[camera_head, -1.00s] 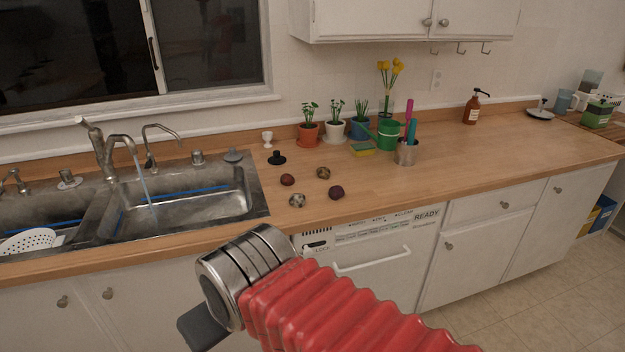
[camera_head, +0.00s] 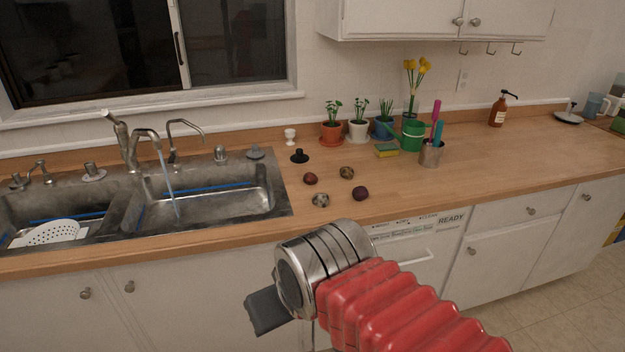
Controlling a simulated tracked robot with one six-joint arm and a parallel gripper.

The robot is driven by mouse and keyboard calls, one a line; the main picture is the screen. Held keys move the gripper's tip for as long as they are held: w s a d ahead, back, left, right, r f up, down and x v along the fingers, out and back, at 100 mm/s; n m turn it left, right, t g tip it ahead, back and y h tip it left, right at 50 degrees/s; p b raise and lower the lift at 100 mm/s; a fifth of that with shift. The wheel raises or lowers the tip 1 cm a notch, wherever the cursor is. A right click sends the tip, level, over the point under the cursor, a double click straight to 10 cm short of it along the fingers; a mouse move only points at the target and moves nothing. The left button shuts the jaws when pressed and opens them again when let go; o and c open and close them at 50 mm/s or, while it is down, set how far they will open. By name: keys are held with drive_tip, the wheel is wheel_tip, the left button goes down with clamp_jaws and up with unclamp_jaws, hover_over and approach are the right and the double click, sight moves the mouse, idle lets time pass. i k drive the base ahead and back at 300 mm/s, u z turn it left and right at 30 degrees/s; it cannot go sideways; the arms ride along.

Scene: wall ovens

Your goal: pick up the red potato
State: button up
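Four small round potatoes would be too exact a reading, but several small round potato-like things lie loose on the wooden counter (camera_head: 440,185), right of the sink. The reddish one (camera_head: 310,178) is at the left of the group. A dark purple-red one (camera_head: 360,193) is at the right. A speckled brown one (camera_head: 346,172) is at the back and a speckled pale one (camera_head: 320,200) at the front. My gripper (camera_head: 266,312) shows as a dark grey part at the end of my arm, low in front of the cabinets and apart from the potatoes. Its fingers cannot be made out.
The sink (camera_head: 215,195) with running water is on the left. A black stopper (camera_head: 299,156), a sponge (camera_head: 387,150), potted plants (camera_head: 332,130), a green watering can (camera_head: 412,135) and a metal cup (camera_head: 431,154) stand behind the potatoes. The counter's right side is mostly clear.

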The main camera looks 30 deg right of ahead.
sight(310, 178)
drive_tip(key=u, duration=0.05)
drive_tip(key=i, duration=1)
drive_tip(key=z, duration=0.05)
